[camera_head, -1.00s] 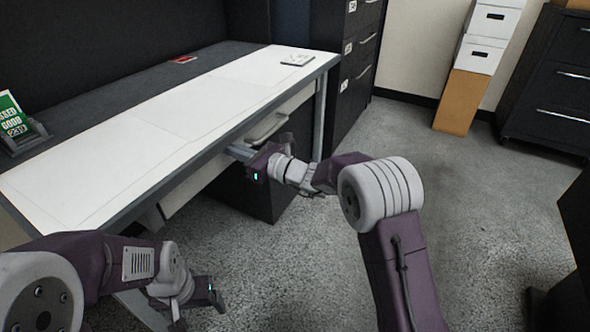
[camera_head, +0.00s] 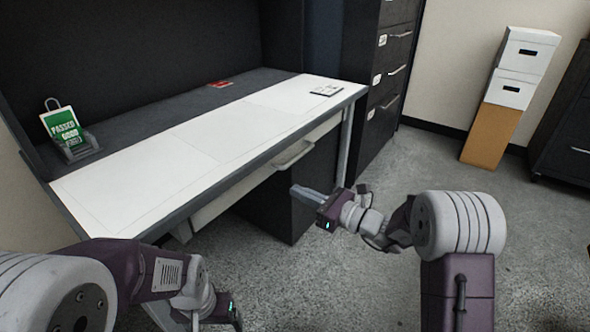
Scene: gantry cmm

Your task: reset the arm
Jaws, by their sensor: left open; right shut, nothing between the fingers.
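My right arm reaches in from the lower right. Its gripper (camera_head: 306,196) is shut and empty, in the air in front of the desk and clear of the drawer handle (camera_head: 293,155). My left arm comes in from the lower left, with its gripper (camera_head: 236,318) low near the bottom edge of the view. The fingers of the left gripper are mostly hidden, pointing down and away.
A desk (camera_head: 185,150) with a white top stands ahead, its drawer (camera_head: 250,182) closed or nearly so. A green sign (camera_head: 63,127) stands at its left end. Filing cabinets (camera_head: 385,75) and stacked boxes (camera_head: 517,65) stand behind. The grey floor (camera_head: 455,170) at right is open.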

